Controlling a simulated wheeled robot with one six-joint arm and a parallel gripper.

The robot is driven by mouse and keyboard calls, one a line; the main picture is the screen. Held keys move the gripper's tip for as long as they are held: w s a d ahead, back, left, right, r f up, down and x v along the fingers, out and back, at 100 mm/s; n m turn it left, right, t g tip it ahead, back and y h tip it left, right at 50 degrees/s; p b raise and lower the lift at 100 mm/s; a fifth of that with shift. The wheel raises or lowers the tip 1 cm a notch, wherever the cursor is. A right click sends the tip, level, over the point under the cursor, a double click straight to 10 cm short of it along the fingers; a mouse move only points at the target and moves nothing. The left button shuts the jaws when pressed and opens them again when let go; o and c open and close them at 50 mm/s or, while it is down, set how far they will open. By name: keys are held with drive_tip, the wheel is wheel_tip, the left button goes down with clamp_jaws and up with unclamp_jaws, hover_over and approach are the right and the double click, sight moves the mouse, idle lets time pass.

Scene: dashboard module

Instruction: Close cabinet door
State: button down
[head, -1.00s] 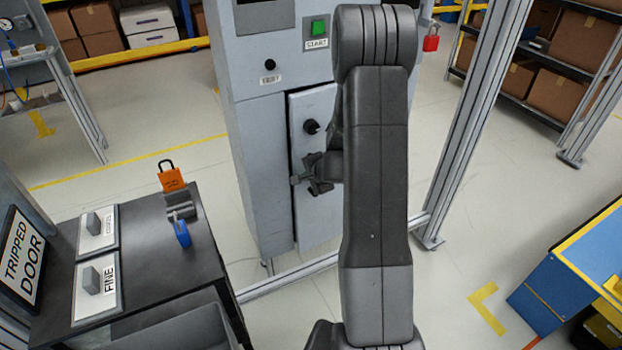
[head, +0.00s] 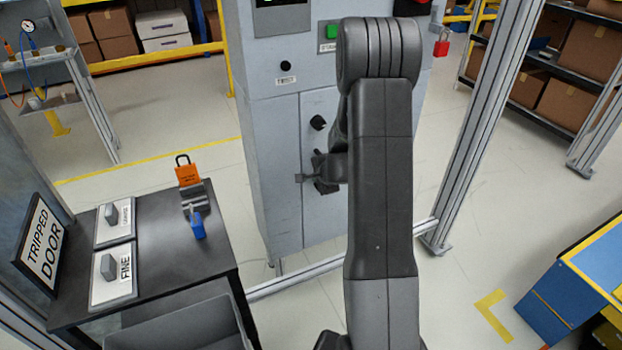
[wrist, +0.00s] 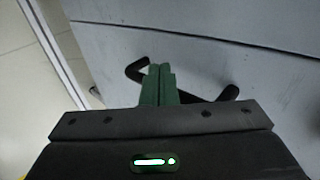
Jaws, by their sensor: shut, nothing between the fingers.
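The cabinet (head: 272,185) is a tall grey box in the middle of the head view. Its light grey lower door (head: 322,222) has a black knob (head: 318,122) near the top and looks almost flush, with a thin dark seam along its left edge. I cannot tell if it is fully closed. My gripper (head: 299,178) is at the door front, below the knob, partly hidden by my arm. In the wrist view, my gripper (wrist: 160,70) has its green fingers together and empty, close to a grey panel surface (wrist: 225,35). Contact is unclear. Black bent parts show beside the fingers.
A metal frame post (head: 480,130) stands right of my arm. A blue-yellow bench (head: 565,300) is at right.

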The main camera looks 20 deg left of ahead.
drive_tip(key=p+v, duration=0.1)
drive_tip(key=v, duration=0.9)
drive_tip(key=shift+d, duration=0.4)
drive_tip(key=shift+s+f, duration=0.1)
drive_tip(key=shift+f, duration=0.05)
